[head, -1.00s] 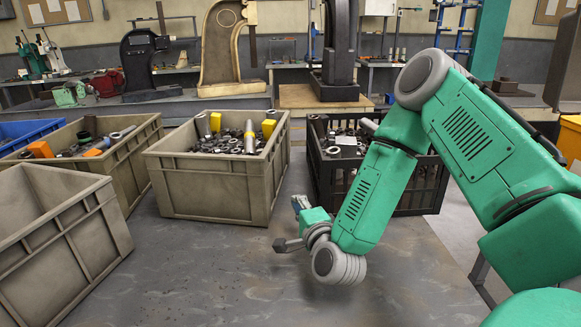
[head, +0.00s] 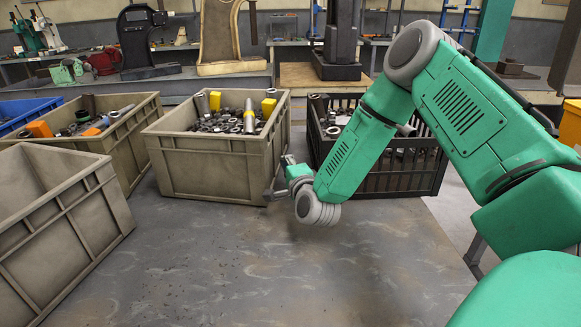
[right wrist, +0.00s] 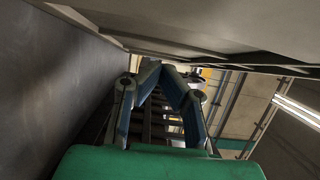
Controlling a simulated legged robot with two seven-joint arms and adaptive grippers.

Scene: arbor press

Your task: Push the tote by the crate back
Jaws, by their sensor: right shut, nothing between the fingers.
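The beige tote (head: 205,168) stands in the middle of the table, just left of the black slatted crate (head: 385,172). It holds metal parts and yellow pieces. My right gripper (head: 276,181) is at the tote's front right corner, close to the gap between tote and crate. Whether it touches the tote I cannot tell. In the right wrist view the fingers (right wrist: 154,68) are together and empty. The tote's wall (right wrist: 190,42) passes close by them, and the crate's dark slats (right wrist: 148,125) show behind. My left gripper is not in view.
Another beige tote (head: 130,150) with parts stands to the left, and an empty-looking one (head: 60,215) stands at the near left. The tabletop (head: 260,265) in front is bare. Presses (head: 218,35) stand on a bench behind.

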